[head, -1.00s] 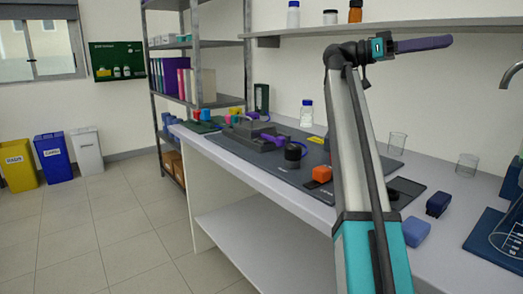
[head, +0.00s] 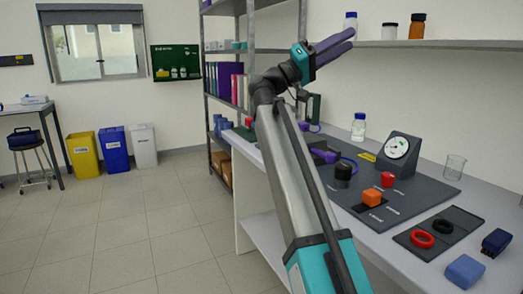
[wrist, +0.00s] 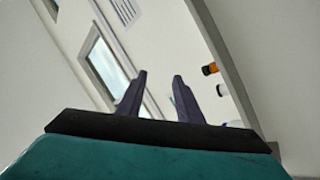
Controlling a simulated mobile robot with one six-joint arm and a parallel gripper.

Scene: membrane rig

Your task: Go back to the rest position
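My gripper (head: 351,40) is raised high in the head view, in front of the wall and near the left end of the wall shelf. Its two dark purple fingers point up and to the right. In the wrist view my gripper (wrist: 160,76) shows a gap between the fingers with nothing in it. The gripper is well above the workbench (head: 262,196) and touches nothing that I can see. My arm hides part of the bench and the rig on it.
A metal rack (head: 208,110) stands behind.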

